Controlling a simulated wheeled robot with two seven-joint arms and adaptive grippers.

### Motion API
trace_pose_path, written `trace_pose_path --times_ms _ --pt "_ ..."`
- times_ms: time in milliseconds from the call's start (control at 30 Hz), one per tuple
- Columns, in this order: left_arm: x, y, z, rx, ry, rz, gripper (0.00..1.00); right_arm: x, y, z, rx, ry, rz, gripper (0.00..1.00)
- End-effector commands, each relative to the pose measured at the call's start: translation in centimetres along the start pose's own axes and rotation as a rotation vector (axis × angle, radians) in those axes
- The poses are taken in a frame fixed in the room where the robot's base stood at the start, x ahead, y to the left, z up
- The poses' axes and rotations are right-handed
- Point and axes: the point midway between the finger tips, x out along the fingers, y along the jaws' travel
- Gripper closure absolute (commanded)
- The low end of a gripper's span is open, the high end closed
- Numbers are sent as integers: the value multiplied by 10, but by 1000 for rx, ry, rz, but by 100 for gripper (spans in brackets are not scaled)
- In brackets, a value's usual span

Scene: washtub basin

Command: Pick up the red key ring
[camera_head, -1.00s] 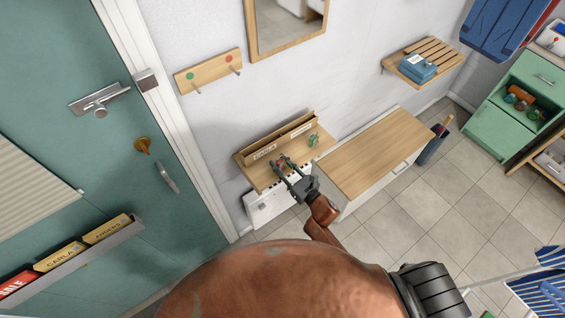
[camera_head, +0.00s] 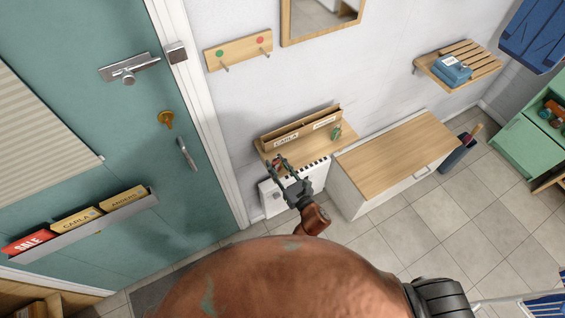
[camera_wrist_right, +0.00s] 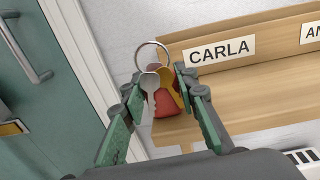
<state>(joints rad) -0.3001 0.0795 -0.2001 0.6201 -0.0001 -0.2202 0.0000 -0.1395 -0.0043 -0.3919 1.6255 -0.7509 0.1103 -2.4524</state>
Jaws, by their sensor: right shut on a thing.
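The red key ring (camera_wrist_right: 166,105) is in the right wrist view, with a metal ring on top, a silver key, a brass key and a red tag. My right gripper (camera_wrist_right: 157,82) is shut on it; its green-padded fingers sit on either side. In the head view the right gripper (camera_head: 278,165) is at the left front part of the small wooden shelf (camera_head: 308,152), and the key ring shows only as a tiny spot. Whether the key ring still touches the shelf is hard to tell. My left gripper is not in view.
A letter tray labelled CARLA (camera_head: 287,140) runs along the shelf's back. A green key ring (camera_head: 337,132) is at the shelf's right end. A peg board (camera_head: 238,50) with red and green dots hangs above. A white radiator (camera_head: 270,200) is below, a wooden-topped cabinet (camera_head: 395,155) right.

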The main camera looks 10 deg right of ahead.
Motion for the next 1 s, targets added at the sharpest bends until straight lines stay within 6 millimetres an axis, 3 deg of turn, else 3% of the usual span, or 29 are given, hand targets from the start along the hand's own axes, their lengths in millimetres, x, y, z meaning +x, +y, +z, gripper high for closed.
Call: trace_pose_path --times_ms 400,433,700,1000 --pt "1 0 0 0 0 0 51 1 4 0 0 0 0 97" --pt "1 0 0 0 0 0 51 1 4 0 0 0 0 70" --pt "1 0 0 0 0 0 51 1 4 0 0 0 0 52" --pt "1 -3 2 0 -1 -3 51 -1 4 0 0 1 0 52"
